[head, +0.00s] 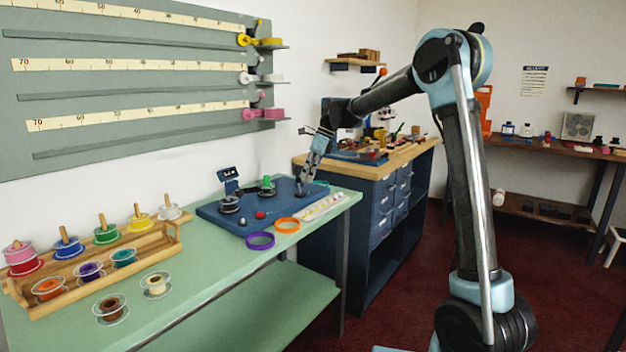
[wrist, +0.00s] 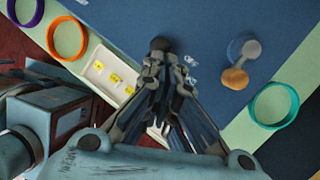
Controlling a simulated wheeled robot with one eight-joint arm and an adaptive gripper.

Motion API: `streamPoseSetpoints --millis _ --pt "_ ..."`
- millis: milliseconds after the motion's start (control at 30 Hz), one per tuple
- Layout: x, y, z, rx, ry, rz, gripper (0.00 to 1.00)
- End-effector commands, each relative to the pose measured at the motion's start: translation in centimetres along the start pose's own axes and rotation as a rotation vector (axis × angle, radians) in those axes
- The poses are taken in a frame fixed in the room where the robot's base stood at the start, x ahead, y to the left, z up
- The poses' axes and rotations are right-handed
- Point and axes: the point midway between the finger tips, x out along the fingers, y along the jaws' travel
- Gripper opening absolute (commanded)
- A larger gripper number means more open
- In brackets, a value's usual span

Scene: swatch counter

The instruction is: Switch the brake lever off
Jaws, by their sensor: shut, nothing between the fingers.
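A dark round knob (wrist: 160,44), which looks like the top of the brake lever, stands on the blue board (wrist: 205,25) just beyond my fingertips in the wrist view. My gripper (wrist: 163,78) is shut and empty, pointing down at the board close beside the knob. I cannot tell whether the fingers touch it. In the head view my gripper (head: 304,179) is low over the right end of the board (head: 215,213), and the lever's base is mostly hidden. Its setting cannot be told.
A grey arm with a tan knob (wrist: 235,79) and a teal ring (wrist: 275,105) lie to the right. Orange (head: 287,225) and purple (head: 260,240) rings and a white strip (head: 322,206) lie along the front. A green spool (head: 267,187) and a red button (head: 260,214) are left.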

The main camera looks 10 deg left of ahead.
Motion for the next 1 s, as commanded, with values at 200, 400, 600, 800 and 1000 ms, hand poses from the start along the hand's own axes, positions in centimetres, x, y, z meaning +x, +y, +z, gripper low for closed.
streamPoseSetpoints --millis 200,400,600,800,1000 --pt "0.1 -0.4 0.9 0.0 -0.003 0.0 0.0" --pt "0.1 -0.6 1.3 0.0 -0.004 -0.001 0.0" --pt "0.2 -0.6 1.4 0.0 -0.005 -0.001 0.0" --pt "0.2 -0.6 1.4 0.0 -0.005 -0.001 0.0" --pt "0.2 -0.6 1.4 0.0 -0.005 -0.001 0.0"
